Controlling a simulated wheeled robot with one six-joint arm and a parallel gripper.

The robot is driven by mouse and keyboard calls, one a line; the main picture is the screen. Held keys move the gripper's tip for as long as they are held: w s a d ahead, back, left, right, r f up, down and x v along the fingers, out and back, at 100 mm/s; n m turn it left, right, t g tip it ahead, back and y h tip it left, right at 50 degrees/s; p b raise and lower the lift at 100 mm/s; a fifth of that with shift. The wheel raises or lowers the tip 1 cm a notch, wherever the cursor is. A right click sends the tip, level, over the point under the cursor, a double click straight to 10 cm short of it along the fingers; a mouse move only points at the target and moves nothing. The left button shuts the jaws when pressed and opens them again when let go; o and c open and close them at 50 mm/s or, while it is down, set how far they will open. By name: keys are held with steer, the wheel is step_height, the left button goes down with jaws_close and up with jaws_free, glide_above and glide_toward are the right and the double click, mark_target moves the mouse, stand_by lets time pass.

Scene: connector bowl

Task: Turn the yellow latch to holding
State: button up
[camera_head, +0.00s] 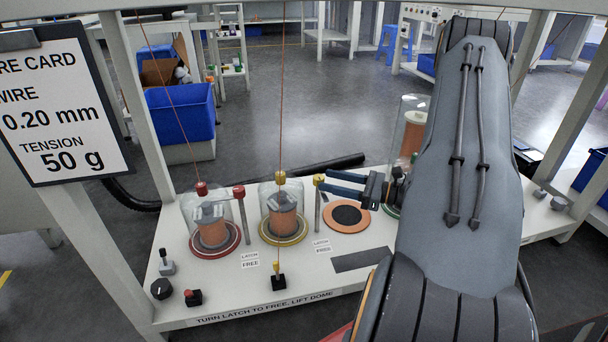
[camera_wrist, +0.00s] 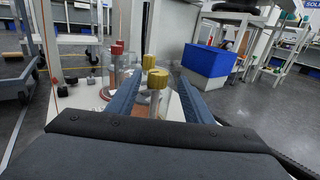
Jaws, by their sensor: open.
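The yellow latch (camera_head: 318,181) is a yellow knob on a thin grey post, right of the yellow-ringed dome (camera_head: 270,205). That clear dome covers a copper spool, and a yellow cap (camera_head: 281,178) sits on its top. My gripper (camera_head: 326,182) reaches in from the right, its blue fingers open and level with the latch knob. In the wrist view the yellow latch (camera_wrist: 157,80) stands between the two spread fingers (camera_wrist: 160,92), nearer the right one. I cannot tell whether either finger touches it. The yellow cap (camera_wrist: 148,62) shows behind it.
A red-ringed dome (camera_head: 212,225) and red latch (camera_head: 239,192) stand at left. An uncovered orange disc (camera_head: 346,216) lies below my gripper. A clear cylinder (camera_head: 411,130) with a spool is partly behind my arm. Thin wires rise from the domes. A blue bin (camera_head: 181,112) stands behind.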

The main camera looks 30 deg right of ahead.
steer(key=b+x, duration=0.3)
steer(key=x, duration=0.5)
steer(key=shift+a, duration=0.2)
steer(key=shift+s, duration=0.1)
jaws_close()
